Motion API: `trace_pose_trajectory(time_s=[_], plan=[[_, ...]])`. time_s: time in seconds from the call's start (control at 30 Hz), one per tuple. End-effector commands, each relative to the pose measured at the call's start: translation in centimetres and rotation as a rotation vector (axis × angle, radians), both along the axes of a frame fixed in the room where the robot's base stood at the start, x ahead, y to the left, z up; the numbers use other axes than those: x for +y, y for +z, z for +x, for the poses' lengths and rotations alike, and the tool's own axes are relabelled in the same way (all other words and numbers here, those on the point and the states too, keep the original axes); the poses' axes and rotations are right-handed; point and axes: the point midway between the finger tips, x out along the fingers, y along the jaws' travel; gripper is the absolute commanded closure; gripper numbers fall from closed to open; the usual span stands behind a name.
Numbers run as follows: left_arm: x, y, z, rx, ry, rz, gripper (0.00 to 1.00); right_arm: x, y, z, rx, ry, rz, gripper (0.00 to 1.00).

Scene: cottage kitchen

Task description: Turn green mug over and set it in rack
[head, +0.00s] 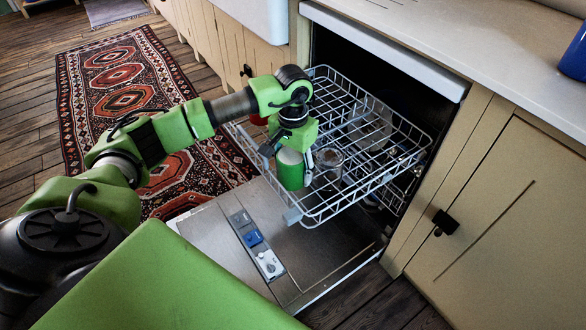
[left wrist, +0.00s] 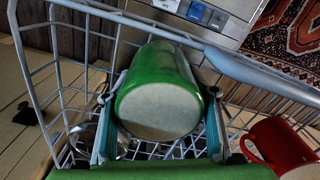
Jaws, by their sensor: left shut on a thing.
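The green mug (head: 290,174) is at the near left part of the pulled-out upper dishwasher rack (head: 398,166). My left gripper (head: 294,151) comes from above with its fingers on either side of the mug, shut on it. In the left wrist view the green mug (left wrist: 158,62) lies between the two fingers, and a flat pale disc that looks like its base faces the camera, so it appears upside down. Whether its lower rim touches the rack wires is hidden. My right gripper is not in view.
A clear glass (head: 328,161) stands in the rack right of the green mug. A red mug (left wrist: 282,143) is on its other side. The open dishwasher door (head: 225,262) lies below. A blue item (head: 573,62) stands on the counter (head: 470,40) at right.

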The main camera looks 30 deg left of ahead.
Motion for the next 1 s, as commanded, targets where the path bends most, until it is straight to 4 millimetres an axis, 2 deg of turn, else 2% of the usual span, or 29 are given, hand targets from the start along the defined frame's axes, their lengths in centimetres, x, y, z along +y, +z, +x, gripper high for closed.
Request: trace_pose_trajectory(time_s=[0.03, 0.07, 0.1, 0.4, 0.53, 1.0], plan=[[0.0, -0.3, 0.0, -0.001, 0.000, 0.000, 0.81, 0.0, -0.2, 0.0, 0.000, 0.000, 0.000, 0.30], [0.0, -0.3, 0.0, 0.000, 0.000, 0.000, 0.44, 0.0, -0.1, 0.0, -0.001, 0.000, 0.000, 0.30], [0.0, -0.2, 0.0, 0.000, 0.000, 0.000, 0.40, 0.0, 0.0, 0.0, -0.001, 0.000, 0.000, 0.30], [0.0, -0.1, 0.0, 0.000, 0.000, 0.000, 0.40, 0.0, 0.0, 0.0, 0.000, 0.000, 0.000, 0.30], [0.0, 0.7, 0.0, -0.002, 0.000, 0.000, 0.40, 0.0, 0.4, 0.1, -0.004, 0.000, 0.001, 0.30], [0.0, 10.0, 0.1, -0.002, -0.001, 0.001, 0.40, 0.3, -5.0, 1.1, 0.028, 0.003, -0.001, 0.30]])
